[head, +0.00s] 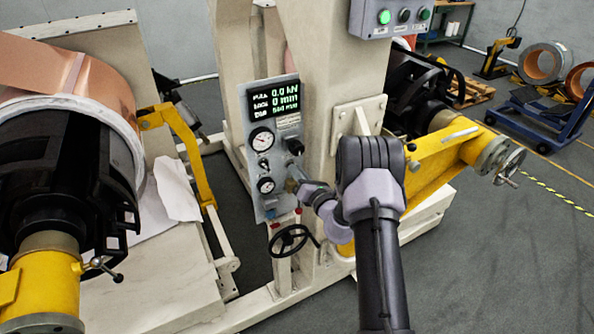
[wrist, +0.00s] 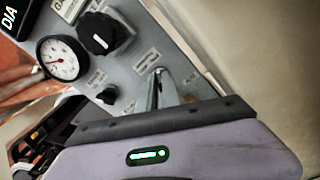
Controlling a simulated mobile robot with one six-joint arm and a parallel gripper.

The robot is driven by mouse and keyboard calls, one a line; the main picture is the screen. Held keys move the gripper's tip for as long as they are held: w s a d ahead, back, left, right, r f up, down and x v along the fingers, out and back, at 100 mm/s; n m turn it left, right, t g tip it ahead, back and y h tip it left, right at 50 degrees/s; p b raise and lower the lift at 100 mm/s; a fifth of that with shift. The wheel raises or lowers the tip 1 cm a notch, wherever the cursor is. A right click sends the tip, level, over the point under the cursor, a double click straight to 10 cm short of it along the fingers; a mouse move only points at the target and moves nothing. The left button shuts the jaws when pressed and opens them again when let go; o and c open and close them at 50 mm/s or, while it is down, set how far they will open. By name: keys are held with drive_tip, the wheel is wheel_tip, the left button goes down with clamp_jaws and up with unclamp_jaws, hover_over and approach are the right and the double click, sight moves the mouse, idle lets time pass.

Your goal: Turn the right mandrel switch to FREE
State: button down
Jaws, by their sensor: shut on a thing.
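A grey control panel (head: 281,130) stands on the cream machine frame, with a lit display, gauges and knobs. My gripper (head: 291,186) reaches its lower right part from the right. In the wrist view my gripper (wrist: 166,92) has its narrow fingers close together against the panel, shut on a small switch that they mostly hide. I take this as the right mandrel switch; its pointer position and label cannot be read. A small black switch (wrist: 107,95) sits to the left of the fingers, apart from them.
A larger black knob (wrist: 103,34) and a white dial gauge (wrist: 62,58) are near my fingers. A black handwheel (head: 289,241) is below the panel. The yellow arm (head: 440,150) of the machine is to the right, and copper foil (head: 75,75) is at left.

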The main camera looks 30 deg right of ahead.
idle(0.4)
drive_tip(key=c, duration=1.5)
unclamp_jaws()
drive_tip(key=shift+c, duration=0.2)
drive_tip(key=shift+s, duration=0.1)
drive_tip(key=s+p, duration=0.1)
drive_tip(key=s, duration=1.6)
drive_tip(key=shift+s+d, duration=0.15)
drive_tip(key=shift+d, duration=0.1)
